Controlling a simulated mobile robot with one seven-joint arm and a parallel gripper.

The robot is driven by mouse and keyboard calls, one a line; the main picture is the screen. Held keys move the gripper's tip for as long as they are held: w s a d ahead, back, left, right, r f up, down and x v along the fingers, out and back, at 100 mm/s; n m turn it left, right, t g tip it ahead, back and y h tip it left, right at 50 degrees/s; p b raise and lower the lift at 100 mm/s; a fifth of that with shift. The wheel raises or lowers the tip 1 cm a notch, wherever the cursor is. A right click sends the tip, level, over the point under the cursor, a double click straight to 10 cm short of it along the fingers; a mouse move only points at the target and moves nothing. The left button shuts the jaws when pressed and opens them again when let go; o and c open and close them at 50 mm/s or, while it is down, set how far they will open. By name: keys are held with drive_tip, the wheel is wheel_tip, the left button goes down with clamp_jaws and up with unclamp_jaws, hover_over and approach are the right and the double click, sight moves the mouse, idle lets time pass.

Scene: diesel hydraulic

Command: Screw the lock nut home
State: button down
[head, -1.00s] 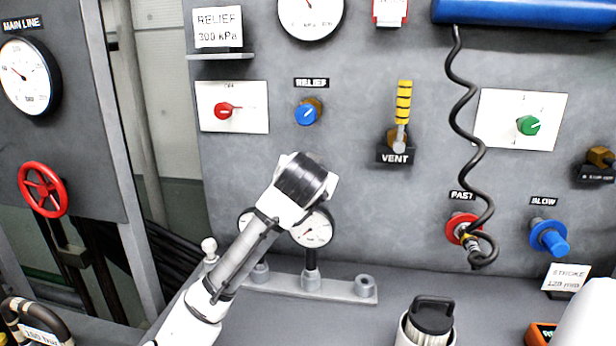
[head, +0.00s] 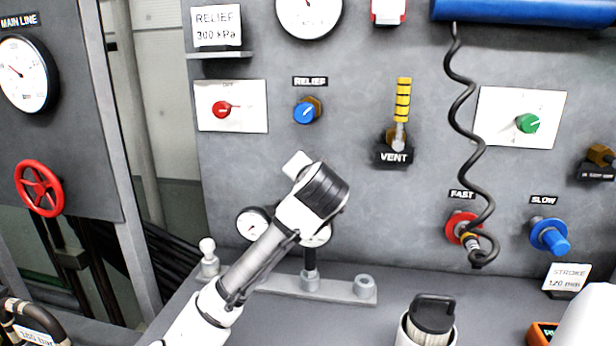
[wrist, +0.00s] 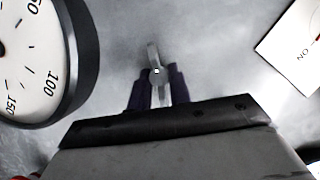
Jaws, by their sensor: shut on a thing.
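My gripper (wrist: 158,80) shows in the wrist view with its two dark fingers close together on a small grey metal piece (wrist: 153,52). This piece has a round boss and a narrow upright tip. In the head view the fingers are hidden behind my wrist, below the RELIEF knob. The blue RELIEF knob (head: 304,113) has a brass hex nut (head: 316,105) behind it, apart from my wrist. Another brass hex part (head: 601,155) sits on a black block at the far right. I cannot tell which of them is the lock nut.
A large gauge (wrist: 28,55) fills the wrist view's left side. The VENT lever (head: 402,115) stands right of my arm. A coiled black hose (head: 467,110) hangs to the FAST fitting (head: 463,228). Small gauges and a grey rail (head: 335,289) lie behind and below my wrist.

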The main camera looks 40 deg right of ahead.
drive_tip(key=c, duration=1.3)
unclamp_jaws()
drive_tip(key=b+v, duration=0.2)
drive_tip(key=v, duration=1.2)
drive_tip(key=shift+b, duration=0.35)
drive_tip(key=shift+f, duration=0.1)
